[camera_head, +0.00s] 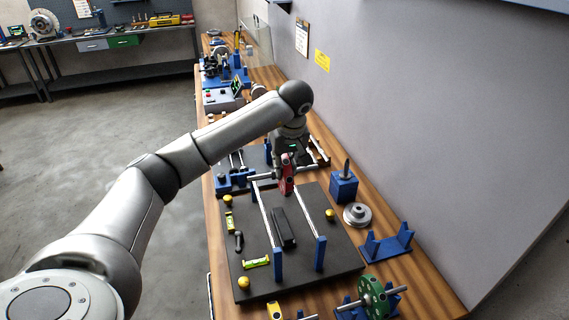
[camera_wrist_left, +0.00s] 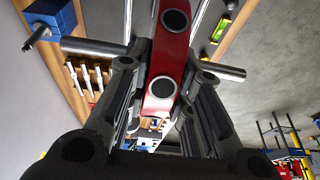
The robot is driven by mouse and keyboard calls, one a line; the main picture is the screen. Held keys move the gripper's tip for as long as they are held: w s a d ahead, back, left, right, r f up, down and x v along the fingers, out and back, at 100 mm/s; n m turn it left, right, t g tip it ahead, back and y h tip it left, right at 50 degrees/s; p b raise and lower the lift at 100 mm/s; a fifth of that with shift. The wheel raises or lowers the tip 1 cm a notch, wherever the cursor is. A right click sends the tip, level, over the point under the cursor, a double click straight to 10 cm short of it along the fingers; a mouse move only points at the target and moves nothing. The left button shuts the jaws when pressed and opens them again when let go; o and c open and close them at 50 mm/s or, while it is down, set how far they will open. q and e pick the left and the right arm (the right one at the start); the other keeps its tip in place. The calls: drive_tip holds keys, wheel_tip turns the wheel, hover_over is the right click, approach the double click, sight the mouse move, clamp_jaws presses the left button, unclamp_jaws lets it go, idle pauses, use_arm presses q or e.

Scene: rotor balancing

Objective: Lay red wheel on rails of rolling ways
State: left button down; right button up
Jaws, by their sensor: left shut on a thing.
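The red wheel (camera_head: 287,180) is seen nearly edge-on at the far end of the rolling ways. My left gripper (camera_head: 288,160) is shut on it from above. In the left wrist view the red wheel (camera_wrist_left: 165,60) shows round holes and sits between the two fingers, with its silver axle (camera_wrist_left: 228,71) sticking out on both sides. The rolling ways have two pale rails (camera_head: 266,217) on blue posts (camera_head: 320,253), standing on a dark base plate (camera_head: 345,250). I cannot tell whether the axle touches the rails. My right gripper is not in view.
On the plate are a dark bar (camera_head: 284,228) between the rails, green levels (camera_head: 256,263) and yellow knobs (camera_head: 243,282). To the right are a blue block (camera_head: 344,187), a grey disc (camera_head: 357,215) and a blue stand (camera_head: 386,243). A green wheel (camera_head: 374,297) stands nearer. The wall borders the right.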

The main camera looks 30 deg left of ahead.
use_arm(q)
drive_tip(key=shift+f+b, duration=0.3)
drive_tip(key=shift+f, duration=0.2)
wheel_tip(320, 180, down, 9)
drive_tip(key=b, duration=0.5)
drive_tip(key=shift+a+r+b, duration=0.15)
drive_tip(key=shift+b, duration=0.2)
drive_tip(key=shift+s, duration=0.1)
drive_tip(key=shift+f+b, duration=0.6)
drive_tip(key=shift+f, duration=0.35)
idle(0.7)
drive_tip(key=c, duration=1.2)
unclamp_jaws()
drive_tip(key=shift+s+d, duration=0.1)
drive_tip(key=shift+d, duration=0.1)
drive_tip(key=shift+f, duration=0.2)
drive_tip(key=shift+c, duration=0.4)
drive_tip(key=shift+r, duration=0.1)
